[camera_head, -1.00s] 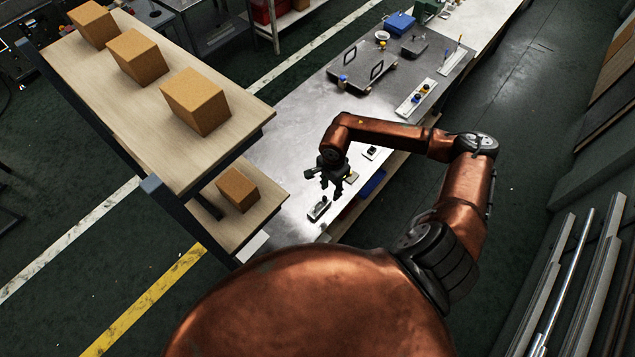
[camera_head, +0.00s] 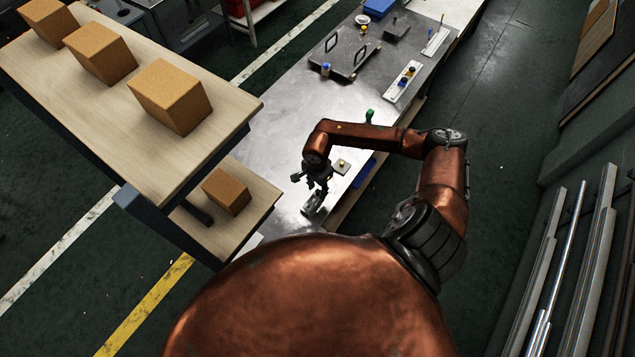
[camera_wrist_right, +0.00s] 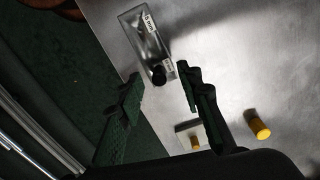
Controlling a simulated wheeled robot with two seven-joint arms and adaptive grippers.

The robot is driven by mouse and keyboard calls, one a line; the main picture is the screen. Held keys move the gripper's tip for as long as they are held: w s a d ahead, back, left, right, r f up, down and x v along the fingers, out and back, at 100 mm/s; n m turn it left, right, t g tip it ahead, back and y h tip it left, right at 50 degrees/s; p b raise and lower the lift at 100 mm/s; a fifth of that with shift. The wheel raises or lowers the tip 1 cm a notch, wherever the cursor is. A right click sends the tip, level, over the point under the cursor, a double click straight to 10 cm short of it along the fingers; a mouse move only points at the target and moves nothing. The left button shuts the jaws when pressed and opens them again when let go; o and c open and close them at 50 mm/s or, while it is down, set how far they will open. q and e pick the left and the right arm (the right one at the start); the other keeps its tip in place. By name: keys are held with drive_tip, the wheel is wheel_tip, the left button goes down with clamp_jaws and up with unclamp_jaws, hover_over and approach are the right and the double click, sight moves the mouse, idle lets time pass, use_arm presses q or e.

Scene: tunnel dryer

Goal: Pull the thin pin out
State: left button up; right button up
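A metal block (camera_wrist_right: 143,35) with small white labels lies on the steel table near its edge in the right wrist view. It also shows below my right gripper in the head view (camera_head: 312,208). A dark round pin head (camera_wrist_right: 159,77) stands at the block's near end; I cannot tell how thick its shaft is. My right gripper (camera_wrist_right: 159,80) is open, its two green-black fingers on either side of the pin head in the picture, with no contact visible. The right gripper (camera_head: 318,187) hangs just above the block in the head view. My left gripper is not in view.
Yellow-ended pieces (camera_wrist_right: 259,128) stand on the steel table (camera_head: 285,125) right of the gripper. A shelf (camera_head: 110,75) with cardboard boxes (camera_head: 172,95) rises at the left. The table's middle is clear.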

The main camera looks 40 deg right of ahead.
drive_tip(key=shift+f, duration=0.95)
drive_tip(key=shift+c, duration=0.2)
clamp_jaws()
